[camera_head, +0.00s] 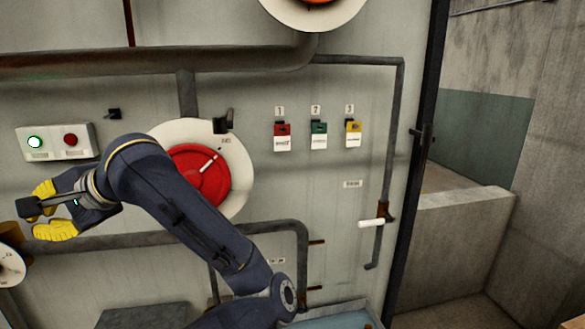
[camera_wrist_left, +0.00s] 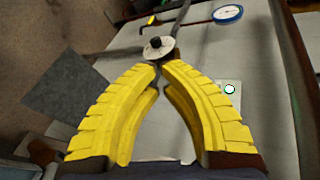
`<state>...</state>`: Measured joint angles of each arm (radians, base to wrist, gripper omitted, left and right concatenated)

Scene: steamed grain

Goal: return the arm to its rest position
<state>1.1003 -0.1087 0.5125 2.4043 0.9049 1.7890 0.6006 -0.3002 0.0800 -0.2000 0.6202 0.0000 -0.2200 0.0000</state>
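My left gripper (camera_head: 40,210) is at the left side of the head view, in front of the wall panel and to the left of the red wheel. Its yellow fingers show there above and below a dark part of my wrist. In the left wrist view the fingers of my left gripper (camera_wrist_left: 161,70) slant inward and their tips come together, with nothing seen held between them. My left arm (camera_head: 165,190) is bent and crosses in front of the red wheel (camera_head: 205,170), hiding part of it. My right gripper is in neither view.
A switch box (camera_head: 55,142) with a lit green and a red button is just above my gripper. Red, green and yellow tags (camera_head: 319,134) hang on the panel. Pipes (camera_head: 397,130) run along it. A concrete ledge (camera_head: 455,240) stands at the right. A gauge (camera_wrist_left: 228,14) shows in the wrist view.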

